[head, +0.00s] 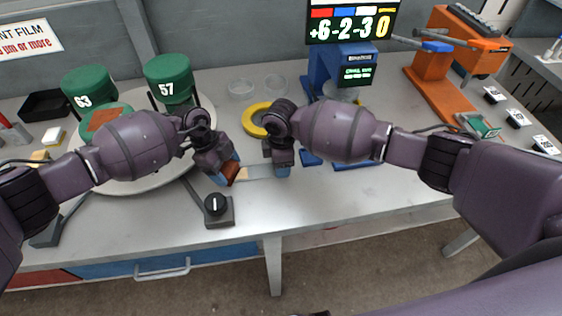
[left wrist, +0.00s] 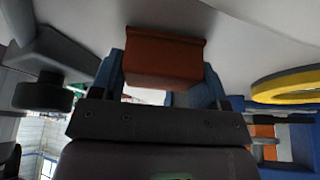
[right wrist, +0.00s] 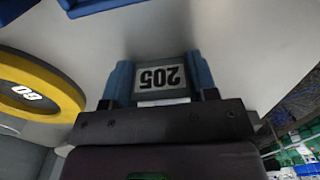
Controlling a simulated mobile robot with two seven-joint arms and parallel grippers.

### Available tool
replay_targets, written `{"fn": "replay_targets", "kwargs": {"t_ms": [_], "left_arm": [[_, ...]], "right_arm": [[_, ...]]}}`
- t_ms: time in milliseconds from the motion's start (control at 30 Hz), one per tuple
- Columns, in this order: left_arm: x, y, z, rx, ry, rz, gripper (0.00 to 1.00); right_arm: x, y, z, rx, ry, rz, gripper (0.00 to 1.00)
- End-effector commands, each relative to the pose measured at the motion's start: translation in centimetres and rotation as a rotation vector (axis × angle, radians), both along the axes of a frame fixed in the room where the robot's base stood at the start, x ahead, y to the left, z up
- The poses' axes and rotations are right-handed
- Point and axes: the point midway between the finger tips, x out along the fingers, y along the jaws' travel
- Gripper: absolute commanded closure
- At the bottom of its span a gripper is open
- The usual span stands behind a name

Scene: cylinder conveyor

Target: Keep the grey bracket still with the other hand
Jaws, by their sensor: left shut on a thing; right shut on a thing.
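My right gripper (head: 283,171) points down at the middle of the table and is shut on the grey bracket (right wrist: 172,62). In the right wrist view the bracket is a grey piece with a white "205" label between the blue fingers. My left gripper (head: 228,174) is just left of it, tilted, and shut on a reddish-brown block (left wrist: 163,58). In the head view a pale strip (head: 260,171) spans the gap between the two grippers. The fingers hide most of the bracket there, and I cannot tell whether the block touches it.
A grey base with a black knob (head: 216,205) stands just in front of my left gripper. A yellow ring (head: 249,119) lies behind. Green cylinders (head: 169,78) stand on a round plate at left. An orange machine (head: 437,80) stands at back right. The table's front right is clear.

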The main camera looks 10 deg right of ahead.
Motion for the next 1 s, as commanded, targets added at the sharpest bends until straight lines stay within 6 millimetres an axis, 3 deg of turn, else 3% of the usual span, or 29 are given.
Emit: {"fn": "replay_targets", "kwargs": {"t_ms": [233,1000], "left_arm": [[0.0,1.1,-0.1,0.004,0.001,0.001,0.54],[0.0,0.9,1.2,0.001,0.001,0.001,0.54]], "right_arm": [[0.0,-0.1,-0.2,-0.001,0.001,-0.001,0.75],[0.0,-0.1,-0.2,-0.002,0.001,-0.002,0.75]]}}
